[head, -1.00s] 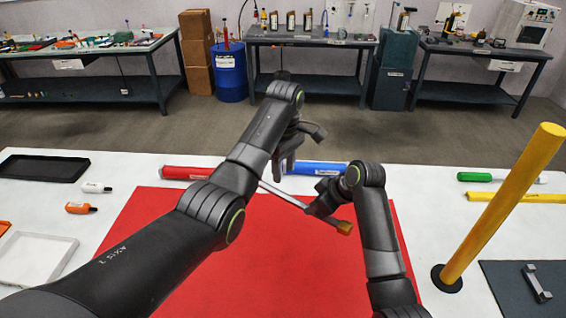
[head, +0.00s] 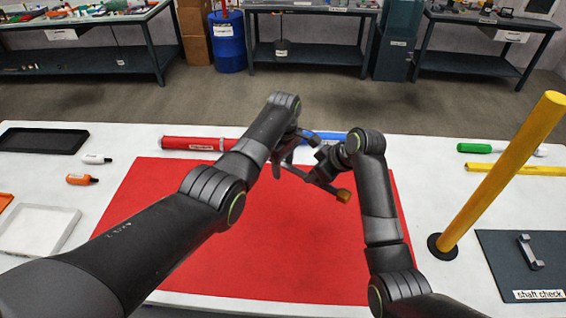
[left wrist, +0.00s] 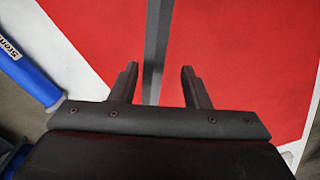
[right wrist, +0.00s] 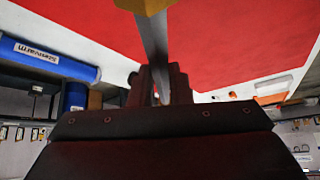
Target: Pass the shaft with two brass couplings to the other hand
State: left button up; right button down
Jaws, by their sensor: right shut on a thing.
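The grey shaft (head: 325,186) is held tilted above the red mat, with one brass coupling (head: 343,195) at its right end. My right gripper (head: 318,172) is shut on the shaft near this coupling. The right wrist view shows the shaft (right wrist: 153,40) running between the closed fingers (right wrist: 160,72), with the brass coupling (right wrist: 145,5) at the top edge. My left gripper (head: 283,171) is open at the shaft's left part. In the left wrist view the shaft (left wrist: 157,45) lines up between its spread fingers (left wrist: 160,75), touching neither visibly. The other coupling is hidden.
The red mat (head: 250,250) is bare below. A red tube (head: 190,143) and a blue tube (head: 325,136) lie behind it. A yellow post (head: 500,175) stands right, beside a dark shaft check plate (head: 500,260). A white tray (head: 35,230) and black tray (head: 40,140) lie left.

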pick_arm(q)
jog(key=shift+s, duration=0.1)
grip_shut()
pick_arm(e)
jog(key=shift+w+r, duration=0.1)
jog(key=c, duration=1.3)
grip_release()
jog(key=shift+o, duration=0.2)
